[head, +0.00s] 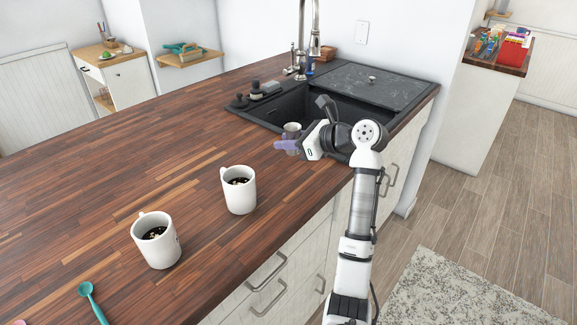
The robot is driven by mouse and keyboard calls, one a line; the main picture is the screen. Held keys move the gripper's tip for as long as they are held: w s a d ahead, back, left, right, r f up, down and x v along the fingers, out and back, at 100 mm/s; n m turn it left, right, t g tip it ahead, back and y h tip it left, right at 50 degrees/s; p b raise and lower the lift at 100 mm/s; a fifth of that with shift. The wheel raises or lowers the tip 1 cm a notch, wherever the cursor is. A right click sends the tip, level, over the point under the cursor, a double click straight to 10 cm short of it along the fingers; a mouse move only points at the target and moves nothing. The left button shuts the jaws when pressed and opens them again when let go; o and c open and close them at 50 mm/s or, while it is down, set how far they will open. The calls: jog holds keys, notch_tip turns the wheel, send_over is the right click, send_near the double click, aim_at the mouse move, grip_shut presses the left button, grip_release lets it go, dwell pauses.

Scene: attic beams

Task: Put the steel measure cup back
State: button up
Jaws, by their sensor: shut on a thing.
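My gripper (287,145) is over the counter at the near left edge of the sink, reaching left from the arm. It is shut on a small grey cup, which looks like the steel measure cup (292,128). Only the cup's upper part shows behind the purplish fingers. I cannot tell whether the cup touches the counter or is held just above it.
Two white mugs with dark contents stand on the wooden counter (110,180), one near the gripper (240,196) and one farther left (163,248). A teal spoon (90,300) lies front left. A black sink (345,112) with a tall faucet (301,40) is behind. The counter's left is clear.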

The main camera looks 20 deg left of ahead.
aim_at(288, 177)
notch_tip(288, 177, down, 9)
jog(key=shift+r+p, duration=0.2)
jog(key=shift+p, duration=0.2)
jog(key=o, duration=1)
jog(key=b+v, duration=0.2)
jog(key=v, duration=1)
